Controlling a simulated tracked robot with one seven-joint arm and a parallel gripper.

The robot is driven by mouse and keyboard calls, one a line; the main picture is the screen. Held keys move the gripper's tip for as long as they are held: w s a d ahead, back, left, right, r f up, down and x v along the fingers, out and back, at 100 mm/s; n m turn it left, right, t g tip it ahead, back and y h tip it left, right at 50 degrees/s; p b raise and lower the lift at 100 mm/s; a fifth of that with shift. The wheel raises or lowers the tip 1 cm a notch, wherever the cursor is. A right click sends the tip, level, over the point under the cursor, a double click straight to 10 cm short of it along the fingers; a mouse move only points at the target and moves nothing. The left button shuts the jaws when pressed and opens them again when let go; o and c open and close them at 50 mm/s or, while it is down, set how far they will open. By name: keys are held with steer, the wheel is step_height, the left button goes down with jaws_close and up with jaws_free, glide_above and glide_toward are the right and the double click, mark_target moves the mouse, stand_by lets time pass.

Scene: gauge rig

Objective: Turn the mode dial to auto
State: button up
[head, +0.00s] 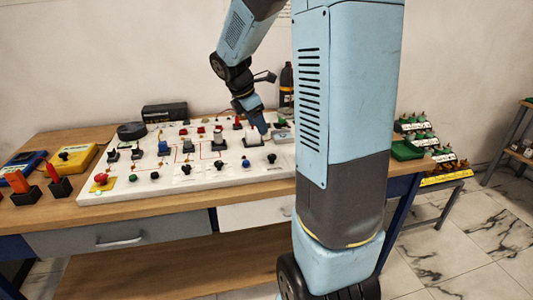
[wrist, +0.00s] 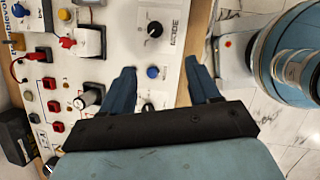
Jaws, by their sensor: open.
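The mode dial (wrist: 154,29) is a round black knob on the white panel, with the printed word MODE beside it in the wrist view. A light mark shows on the knob, but I cannot read its setting. In the head view the dial (head: 272,157) sits near the panel's front right corner. My gripper (wrist: 162,70) is open and empty, with its blue fingers apart. The dial lies beyond the fingertips in the wrist view and is not between them. In the head view my gripper (head: 263,129) hangs above the panel's right part, behind the dial.
A blue button (wrist: 152,72) shows between the fingers in the wrist view. A red switch (wrist: 67,42) and several other controls crowd the panel (head: 215,178). A dark bottle (head: 286,85) stands behind it, and a green tray (head: 407,150) lies to the right.

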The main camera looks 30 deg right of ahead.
mark_target(271, 155)
steer(key=shift+n, duration=0.7)
steer(key=x, duration=1)
steer(key=w+x, duration=0.1)
steer(key=x, duration=0.5)
steer(key=shift+d+r, duration=0.2)
steer(key=shift+a, duration=0.1)
steer(key=c, duration=1)
